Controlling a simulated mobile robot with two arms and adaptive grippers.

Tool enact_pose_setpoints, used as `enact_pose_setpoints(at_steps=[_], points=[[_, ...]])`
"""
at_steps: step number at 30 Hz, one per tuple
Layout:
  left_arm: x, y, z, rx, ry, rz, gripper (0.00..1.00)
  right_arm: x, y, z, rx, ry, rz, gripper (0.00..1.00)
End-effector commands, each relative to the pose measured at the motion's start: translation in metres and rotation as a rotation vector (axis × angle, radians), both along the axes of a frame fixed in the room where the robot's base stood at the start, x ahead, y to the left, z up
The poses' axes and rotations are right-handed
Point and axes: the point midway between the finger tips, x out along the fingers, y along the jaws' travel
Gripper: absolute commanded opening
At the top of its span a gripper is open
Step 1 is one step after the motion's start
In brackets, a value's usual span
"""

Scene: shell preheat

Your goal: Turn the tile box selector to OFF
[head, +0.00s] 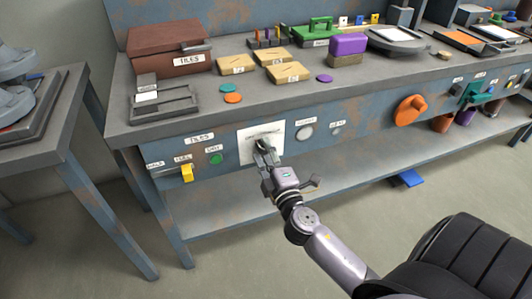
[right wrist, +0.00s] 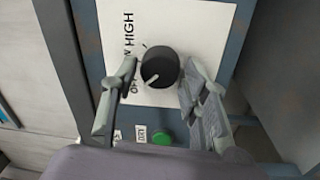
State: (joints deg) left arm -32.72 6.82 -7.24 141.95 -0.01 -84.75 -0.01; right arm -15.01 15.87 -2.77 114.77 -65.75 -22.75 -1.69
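The tile box selector is a round black knob (right wrist: 158,72) with a white pointer line, on a white plate (right wrist: 195,25) marked HIGH and OFF; a middle label is partly hidden by my finger. The pointer slants to the lower left, toward the OFF lettering. In the head view the plate (head: 246,146) is on the blue bench front, below the brown TILES box (head: 165,58); my gripper covers much of the knob. My right gripper (right wrist: 160,78) is open, with one finger on each side of the knob; contact is unclear. My left gripper is not in view.
Left of the plate are a green button (head: 215,159) and a yellow switch (head: 187,173). To its right are a pale round knob (head: 305,133) and an orange wheel (head: 409,110). The bench top (head: 208,108) overhangs above. A lower shelf (head: 225,205) runs underneath.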

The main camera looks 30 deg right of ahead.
Motion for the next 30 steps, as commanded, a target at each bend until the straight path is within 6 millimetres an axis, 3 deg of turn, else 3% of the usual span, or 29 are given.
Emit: enact_pose_setpoints(at_steps=[4, 16, 30], points=[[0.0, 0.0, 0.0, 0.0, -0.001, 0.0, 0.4, 0.0, 0.0, 0.0, 0.001, 0.0, -0.001, 0.53], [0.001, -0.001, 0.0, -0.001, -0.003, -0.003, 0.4, -0.007, 0.001, -0.001, 0.003, 0.001, -0.002, 0.53], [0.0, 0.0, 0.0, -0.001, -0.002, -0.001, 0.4, -0.085, 0.02, -0.007, 0.004, 0.003, -0.004, 0.53]])
